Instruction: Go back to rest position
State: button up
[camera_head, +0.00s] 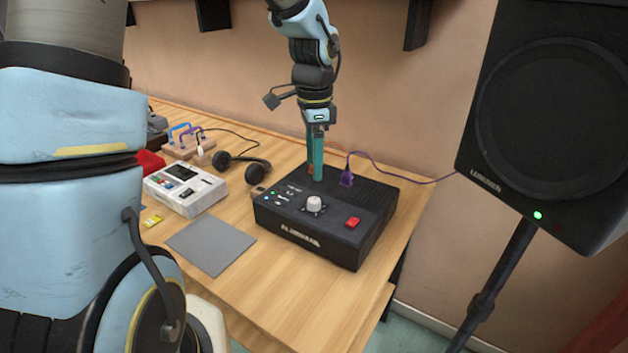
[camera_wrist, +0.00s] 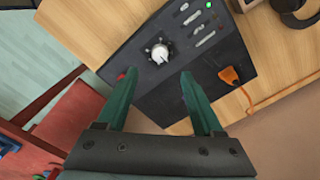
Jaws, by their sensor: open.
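My gripper (camera_head: 315,178) points down over the back part of a black box (camera_head: 295,228), with its teal fingers between the white knob (camera_head: 314,204) and the cable plug (camera_head: 346,179). In the wrist view, my gripper (camera_wrist: 158,74) has its two fingers spread apart with nothing between them. The knob (camera_wrist: 160,53) lies beyond the fingertips. The box also has a red button (camera_head: 353,222); a small bit of red shows beside the left finger in the wrist view. I cannot tell whether the fingertips touch the box top.
A tall speaker (camera_head: 545,130) on a stand is at the right. Left of the box lie a grey mat (camera_head: 210,245), a white device (camera_head: 186,190) and black headphones (camera_head: 242,168). A cable (camera_head: 400,178) runs from the box toward the speaker. Bare wooden table (camera_head: 275,285) lies in front.

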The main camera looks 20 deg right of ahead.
jog(key=shift+r, duration=0.55)
jog(key=s+a+n, duration=0.2)
jog(key=a+n, duration=0.7)
jog(key=a, duration=0.4)
jog(key=s+a+f+n+t, duration=0.1)
jog(key=a+n, duration=0.8)
jog(key=a, duration=0.3)
jog(key=shift+s+a+f+t, duration=0.25)
jog(key=shift+s+a+t, duration=0.05)
jog(key=shift+s+a, duration=0.1)
